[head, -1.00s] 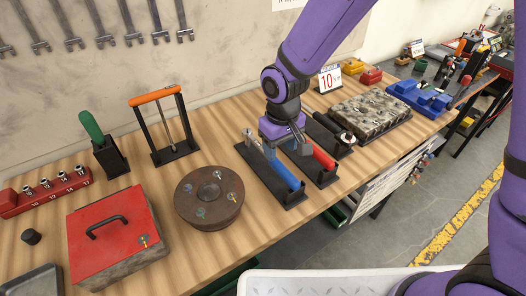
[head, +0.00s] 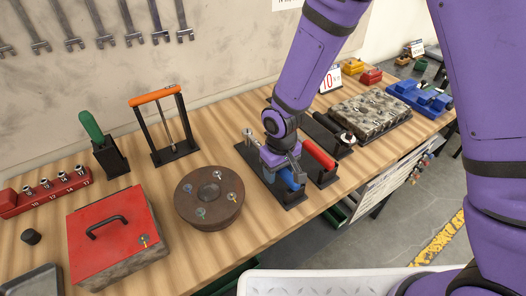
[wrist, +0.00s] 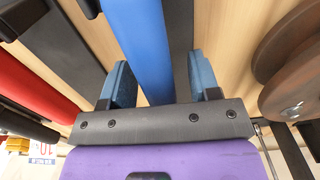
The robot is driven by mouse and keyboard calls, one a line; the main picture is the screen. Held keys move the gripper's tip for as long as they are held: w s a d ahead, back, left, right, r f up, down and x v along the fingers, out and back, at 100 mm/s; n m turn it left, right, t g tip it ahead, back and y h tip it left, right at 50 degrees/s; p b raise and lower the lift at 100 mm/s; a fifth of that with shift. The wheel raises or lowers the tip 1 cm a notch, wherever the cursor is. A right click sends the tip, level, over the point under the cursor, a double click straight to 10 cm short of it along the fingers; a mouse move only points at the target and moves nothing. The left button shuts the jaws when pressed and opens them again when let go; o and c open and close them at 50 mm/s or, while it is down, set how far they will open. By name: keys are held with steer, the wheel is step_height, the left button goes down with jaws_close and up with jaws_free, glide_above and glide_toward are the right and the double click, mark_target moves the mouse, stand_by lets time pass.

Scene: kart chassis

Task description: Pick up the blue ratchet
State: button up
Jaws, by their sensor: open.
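The blue ratchet (head: 290,181) lies in a black holder (head: 292,201) on the wooden bench, with its metal head toward the wall. My gripper (head: 283,176) is over its blue handle and hides part of it in the head view. In the wrist view the blue handle (wrist: 146,45) runs between the two fingers of my gripper (wrist: 160,82). The fingers are open, one on each side of the handle, with a gap visible at least on the right side. Whether the fingers reach down beside the handle is hard to tell.
A red-handled ratchet (head: 319,154) lies in the neighbouring holder, close on the right. A round brown turntable (head: 209,197) stands close on the left. A red box (head: 117,236) is farther left, and a metal block (head: 370,112) farther right.

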jaws_close()
